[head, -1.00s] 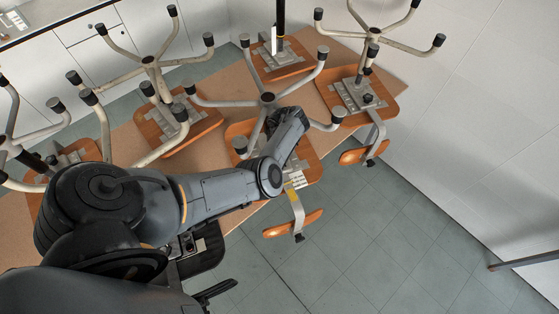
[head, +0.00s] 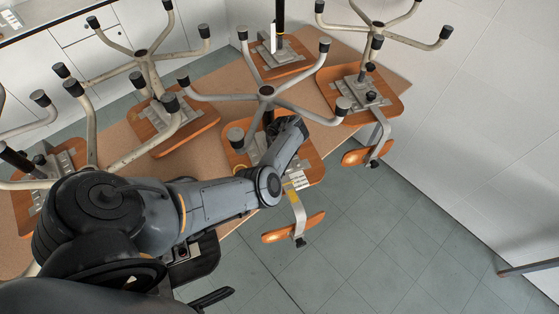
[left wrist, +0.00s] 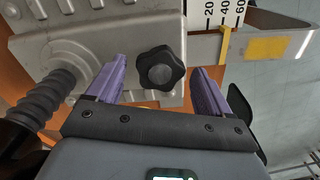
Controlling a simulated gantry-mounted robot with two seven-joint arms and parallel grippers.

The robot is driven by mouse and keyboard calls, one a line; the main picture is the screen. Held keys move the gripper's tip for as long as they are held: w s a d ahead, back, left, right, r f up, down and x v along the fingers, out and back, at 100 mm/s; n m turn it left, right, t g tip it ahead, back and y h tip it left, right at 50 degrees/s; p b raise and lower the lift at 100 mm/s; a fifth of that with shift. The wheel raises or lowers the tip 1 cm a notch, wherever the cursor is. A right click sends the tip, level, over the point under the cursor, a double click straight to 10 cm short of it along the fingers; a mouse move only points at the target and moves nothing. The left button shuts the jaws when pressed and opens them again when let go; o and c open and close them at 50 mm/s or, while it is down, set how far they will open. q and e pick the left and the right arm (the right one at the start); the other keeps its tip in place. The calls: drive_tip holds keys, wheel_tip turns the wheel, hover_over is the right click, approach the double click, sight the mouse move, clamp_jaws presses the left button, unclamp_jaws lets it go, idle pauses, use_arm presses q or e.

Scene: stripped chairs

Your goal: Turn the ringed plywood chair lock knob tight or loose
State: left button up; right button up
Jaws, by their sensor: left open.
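The upturned plywood chair (head: 313,165) in the middle of the table has a grey metal mechanism plate under its orange seat. In the left wrist view, a black lobed lock knob (left wrist: 161,68) stands out from the grey plate (left wrist: 105,35). My left gripper (left wrist: 157,88) is open, its purple fingers on either side of the knob, with visible gaps; whether the tips reach past the knob's depth is hard to tell. In the head view my left arm covers the knob and the gripper's fingers. My right gripper is in neither view.
The chair's pale five-legged base (head: 266,92) rises above my left wrist. Other upturned chairs stand close on the brown table (head: 222,184). In the left wrist view a ribbed post sleeve (left wrist: 50,95) is at left and a numbered scale (left wrist: 222,14) at top right.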

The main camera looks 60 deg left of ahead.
use_arm(q)
drive_tip(key=c, duration=1)
drive_tip(key=shift+c, duration=0.2)
drive_tip(key=shift+m, duration=0.3)
drive_tip(key=m+p, duration=0.2)
drive_tip(key=m, duration=0.1)
drive_tip(key=shift+r, duration=0.1)
drive_tip(key=m+p, duration=0.1)
drive_tip(key=m, duration=0.1)
drive_tip(key=shift+m+p, duration=0.3)
drive_tip(key=shift+m, duration=0.8)
drive_tip(key=shift+p, duration=0.3)
